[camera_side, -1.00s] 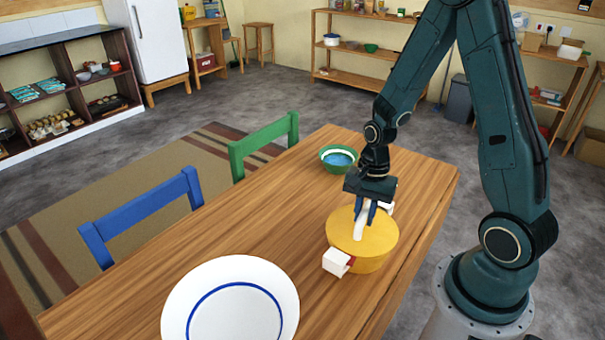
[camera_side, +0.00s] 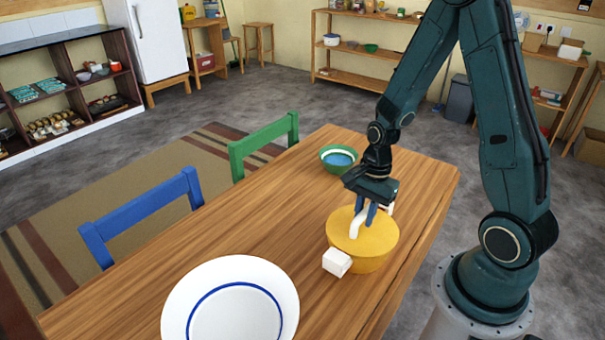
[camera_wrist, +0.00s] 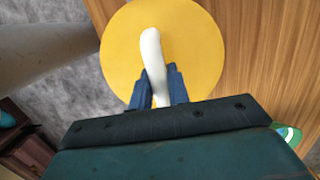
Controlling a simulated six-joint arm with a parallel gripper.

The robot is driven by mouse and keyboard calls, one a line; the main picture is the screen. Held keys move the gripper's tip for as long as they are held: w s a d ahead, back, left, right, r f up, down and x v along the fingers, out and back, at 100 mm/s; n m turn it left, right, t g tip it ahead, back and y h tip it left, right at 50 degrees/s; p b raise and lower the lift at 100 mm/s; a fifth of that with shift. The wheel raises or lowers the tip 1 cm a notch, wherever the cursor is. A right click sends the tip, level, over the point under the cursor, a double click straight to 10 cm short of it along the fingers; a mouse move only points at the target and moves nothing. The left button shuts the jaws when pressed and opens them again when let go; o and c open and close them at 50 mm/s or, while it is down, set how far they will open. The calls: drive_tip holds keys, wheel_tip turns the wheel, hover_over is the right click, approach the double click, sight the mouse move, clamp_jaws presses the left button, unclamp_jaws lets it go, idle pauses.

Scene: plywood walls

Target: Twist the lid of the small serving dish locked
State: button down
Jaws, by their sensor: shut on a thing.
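The small serving dish (camera_side: 370,265) is round and yellow and stands on the wooden table, its flat yellow lid (camera_side: 342,231) on top. In the wrist view the lid (camera_wrist: 118,52) fills the upper middle. A white bar handle (camera_side: 356,226) crosses the lid; it also shows in the wrist view (camera_wrist: 151,48). A white block (camera_side: 337,262) sits at the dish's near left side. My gripper (camera_side: 367,214) points down over the lid, its blue fingers shut on the handle. In the wrist view the fingers (camera_wrist: 160,85) flank the handle; part of it is hidden between them.
A white plate with a blue ring (camera_side: 230,305) lies at the near end of the table (camera_side: 270,220). A green bowl (camera_side: 338,160) with blue inside stands behind the dish. A blue chair (camera_side: 145,210) and a green chair (camera_side: 263,142) stand along the left edge.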

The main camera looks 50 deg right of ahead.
drive_tip(key=c, duration=1.3)
unclamp_jaws()
drive_tip(key=shift+o, duration=0.2)
drive_tip(key=shift+r, duration=0.15)
wheel_tip(320, 180, up, 13)
drive_tip(key=d, duration=0.2)
drive_tip(key=shift+r, duration=0.2)
drive_tip(key=shift+r, duration=0.1)
drive_tip(key=s+a+r+n+t+h, duration=0.1)
drive_tip(key=s+a+r+n+t, duration=0.1)
drive_tip(key=s+a+r+n, duration=0.3)
drive_tip(key=s+a+r+n+t, duration=0.3)
drive_tip(key=s+a+r+n, duration=0.2)
drive_tip(key=n, duration=0.8)
drive_tip(key=shift+r+t+h, duration=0.3)
drive_tip(key=shift+r+h, duration=0.1)
drive_tip(key=shift+r, duration=0.55)
